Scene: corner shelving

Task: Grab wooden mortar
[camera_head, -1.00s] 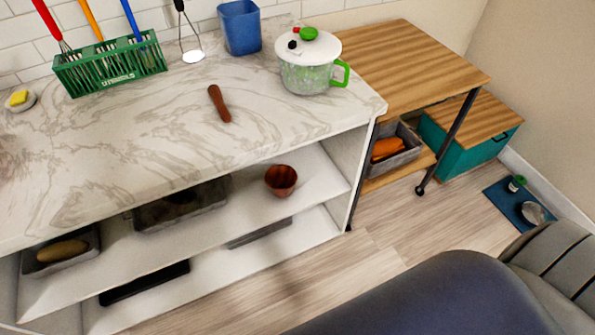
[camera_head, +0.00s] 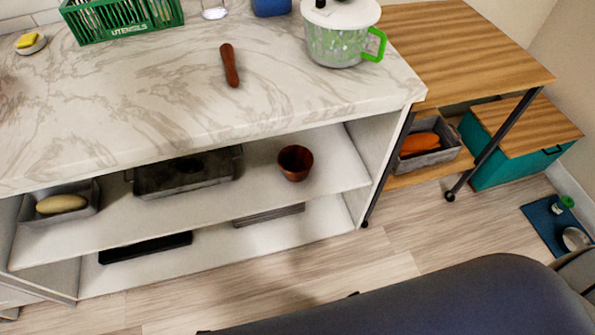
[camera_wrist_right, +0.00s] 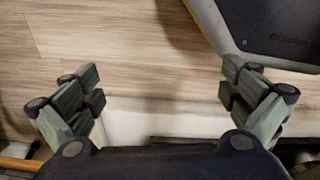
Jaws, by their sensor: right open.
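The wooden mortar (camera_head: 295,163) is a small reddish-brown bowl. It stands upright on the upper shelf under the marble counter, towards the right end, in the head view. A brown wooden pestle (camera_head: 230,65) lies on the counter above it. My right gripper (camera_wrist_right: 160,92) shows in the right wrist view with its fingers wide apart and nothing between them. That view shows floor and a pale edge below the fingers, and no mortar. The right gripper is not in the head view. My left gripper is in neither view.
The marble counter (camera_head: 130,100) overhangs the shelf. A dark metal pan (camera_head: 187,172) and a grey tray with a loaf (camera_head: 85,208) share the mortar's shelf (camera_head: 240,197). A wooden cart (camera_head: 460,45) stands at the right. The floor (camera_head: 290,275) in front is partly clear.

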